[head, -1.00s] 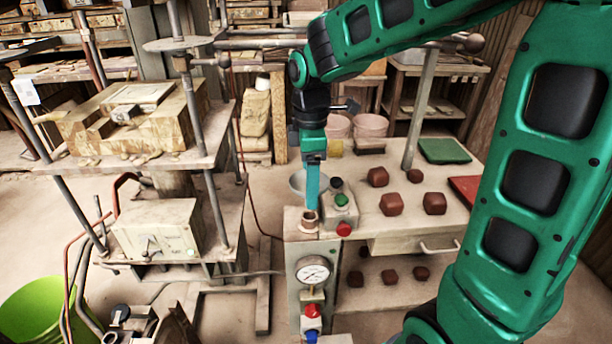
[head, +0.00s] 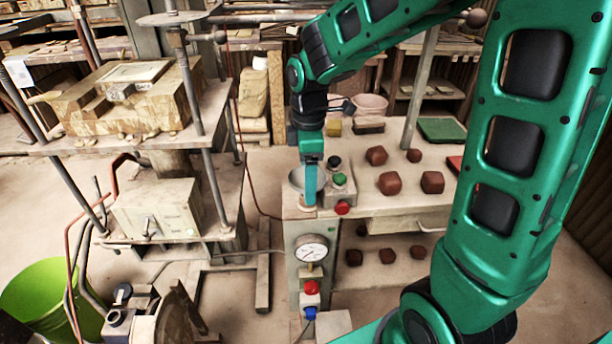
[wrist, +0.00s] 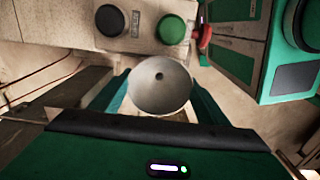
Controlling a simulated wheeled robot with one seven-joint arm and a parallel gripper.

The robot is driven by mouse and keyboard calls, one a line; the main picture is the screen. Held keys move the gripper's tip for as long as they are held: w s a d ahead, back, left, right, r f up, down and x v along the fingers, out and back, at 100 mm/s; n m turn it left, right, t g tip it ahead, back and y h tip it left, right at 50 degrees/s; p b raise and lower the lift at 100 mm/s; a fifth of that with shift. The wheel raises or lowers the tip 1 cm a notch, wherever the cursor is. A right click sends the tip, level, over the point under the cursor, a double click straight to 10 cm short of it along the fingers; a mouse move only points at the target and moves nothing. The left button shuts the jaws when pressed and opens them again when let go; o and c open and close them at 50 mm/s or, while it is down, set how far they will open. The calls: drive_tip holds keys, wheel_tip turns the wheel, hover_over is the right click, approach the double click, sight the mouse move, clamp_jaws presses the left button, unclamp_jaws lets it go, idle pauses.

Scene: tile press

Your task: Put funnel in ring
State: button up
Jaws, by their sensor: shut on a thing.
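The funnel (head: 297,179) is a grey metal bowl. It also shows in the wrist view (wrist: 160,80), where I look into its wide mouth and see the small dark hole at its bottom. My gripper (head: 310,192) points down with its teal fingers shut on the funnel, one finger on each side. The ring (head: 305,206) is a small copper-brown collar on top of the grey post, directly below my fingertips in the head view. The fingers partly cover it. The funnel's spout is hidden, so I cannot tell whether it is inside the ring or just above it.
A control box (head: 339,188) with black, green and red buttons stands close to the right of the funnel. A gauge (head: 311,250) is on the post's front. Red-brown clay blocks (head: 391,183) lie on the table at right. The tile press (head: 150,110) stands left.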

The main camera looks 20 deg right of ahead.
drive_tip(key=o, duration=1.1)
wheel_tip(320, 180, up, 11)
drive_tip(key=s+d+f+m, duration=0.2)
drive_tip(key=s+d+m, duration=0.3)
drive_tip(key=s+m, duration=0.2)
drive_tip(key=s+d+f+m, duration=0.2)
drive_tip(key=s+d+m, duration=0.4)
drive_tip(key=s+m, duration=0.1)
drive_tip(key=s+d+f+m, duration=0.3)
drive_tip(key=s+d+m, duration=0.3)
drive_tip(key=s, duration=0.3)
drive_tip(key=shift+s+d+m, duration=0.1)
drive_tip(key=shift+s+m, duration=0.1)
drive_tip(key=shift+m, duration=0.2)
